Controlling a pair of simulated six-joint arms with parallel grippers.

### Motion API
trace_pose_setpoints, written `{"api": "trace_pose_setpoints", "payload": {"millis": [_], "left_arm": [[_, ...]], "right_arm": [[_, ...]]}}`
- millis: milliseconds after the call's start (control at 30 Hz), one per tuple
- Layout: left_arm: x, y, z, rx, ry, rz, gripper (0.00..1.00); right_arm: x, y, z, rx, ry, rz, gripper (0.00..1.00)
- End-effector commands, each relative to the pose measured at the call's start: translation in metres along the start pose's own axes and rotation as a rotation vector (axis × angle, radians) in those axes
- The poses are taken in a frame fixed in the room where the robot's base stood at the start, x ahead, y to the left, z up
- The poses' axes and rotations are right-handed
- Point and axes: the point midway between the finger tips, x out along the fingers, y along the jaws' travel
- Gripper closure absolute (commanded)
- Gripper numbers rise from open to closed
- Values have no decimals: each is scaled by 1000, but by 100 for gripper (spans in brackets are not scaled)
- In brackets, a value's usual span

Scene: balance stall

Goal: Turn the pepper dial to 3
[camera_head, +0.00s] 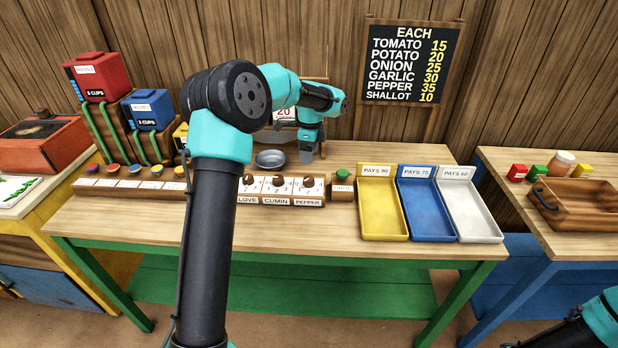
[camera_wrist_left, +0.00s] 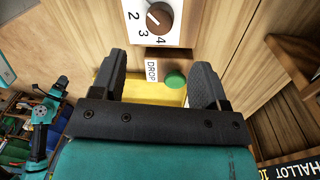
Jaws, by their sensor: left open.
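The pepper dial (camera_head: 308,183) is a brown round knob on a white numbered face, at the right end of the dial row. In the left wrist view it shows at the top as a brown knob (camera_wrist_left: 160,17) with 2, 3 and 4 around it. Its pale pointer mark faces the 2 and 3 side; the exact setting is too small to tell. My left gripper (camera_head: 306,154) points down behind and above the dial. Its two dark fingers (camera_wrist_left: 160,85) are apart and empty, with the dial beyond their tips. My right arm shows only in part.
A green button (camera_head: 343,174) labelled DROP stands right of the dial; it also shows between the fingers in the wrist view (camera_wrist_left: 175,80). The cumin dial (camera_head: 277,182) sits close on the left. A metal bowl (camera_head: 271,159) lies behind. Yellow (camera_head: 382,229), blue and white trays stand right.

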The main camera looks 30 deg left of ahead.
Motion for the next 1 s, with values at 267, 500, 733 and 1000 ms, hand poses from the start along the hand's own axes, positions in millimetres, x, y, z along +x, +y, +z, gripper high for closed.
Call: {"api": "trace_pose_setpoints", "payload": {"millis": [267, 500, 733, 1000], "left_arm": [[49, 0, 0, 0, -1, 4, 32], [84, 0, 0, 1, -1, 2, 32], [97, 0, 0, 1, 0, 0, 32], [98, 0, 0, 1, 0, 0, 35]], "right_arm": [[0, 0, 0, 0, 0, 0, 32], [0, 0, 0, 0, 0, 0, 32], [0, 0, 0, 0, 0, 0, 32], [0, 0, 0, 0, 0, 0, 32]]}}
